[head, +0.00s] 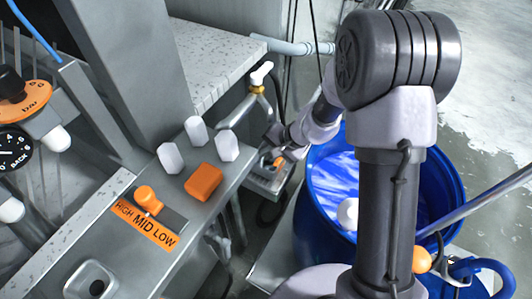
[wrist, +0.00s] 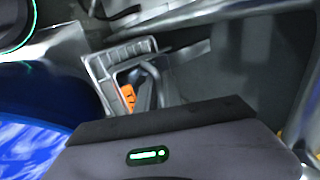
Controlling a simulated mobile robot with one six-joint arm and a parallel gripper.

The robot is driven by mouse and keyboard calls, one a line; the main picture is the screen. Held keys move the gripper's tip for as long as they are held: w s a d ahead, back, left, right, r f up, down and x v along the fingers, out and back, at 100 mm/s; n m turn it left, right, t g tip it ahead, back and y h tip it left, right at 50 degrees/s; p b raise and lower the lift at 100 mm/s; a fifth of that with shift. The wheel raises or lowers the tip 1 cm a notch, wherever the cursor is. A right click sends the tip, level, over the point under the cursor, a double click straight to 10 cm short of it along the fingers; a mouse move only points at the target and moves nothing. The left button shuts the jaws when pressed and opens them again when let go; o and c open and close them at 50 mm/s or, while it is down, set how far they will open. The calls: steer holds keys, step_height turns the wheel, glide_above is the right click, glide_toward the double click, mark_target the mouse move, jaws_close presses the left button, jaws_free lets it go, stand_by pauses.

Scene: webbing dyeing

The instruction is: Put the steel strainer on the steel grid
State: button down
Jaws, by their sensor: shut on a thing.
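My gripper (head: 276,157) is low beside the metal bench, left of the blue drum, and partly hidden by my own arm. It is shut on a grey, square-rimmed metal piece with an orange part, which looks like the steel strainer (head: 262,184). In the wrist view the grey rim (wrist: 97,68) lies beyond my gripper body, with a dark finger (wrist: 151,88) next to the orange part. The hold itself is mostly hidden. I cannot make out the steel grid for certain in either view.
The blue drum (head: 316,215) with blue liquid stands close on the right. The bench (head: 110,235) on the left carries an orange block (head: 203,182), several white pieces (head: 170,158) and an orange knob (head: 148,198). A tap (head: 260,75) stands behind; bare floor (head: 490,75) lies at upper right.

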steer(key=shift+r, duration=0.1)
steer(key=c, duration=1.9)
jaws_free()
steer(key=o, duration=0.4)
steer(key=s+d+r+n+p, duration=0.15)
steer(key=s+r, duration=0.25)
steer(key=r, duration=0.5)
steer(key=s+d+r+p, duration=0.2)
steer(key=s+r+p, duration=0.1)
steer(key=r, duration=0.6)
steer(key=s+d+r+t+h, duration=0.1)
steer(key=s+r, duration=0.4)
steer(key=s, duration=0.4)
steer(key=s+d+r+t+h, duration=0.1)
steer(key=s+d+r+h, duration=0.1)
steer(key=s+r, duration=0.4)
steer(key=s+n, duration=0.1)
steer(key=s, duration=0.2)
steer(key=shift+s+h, duration=0.25)
steer(key=shift+h, duration=0.05)
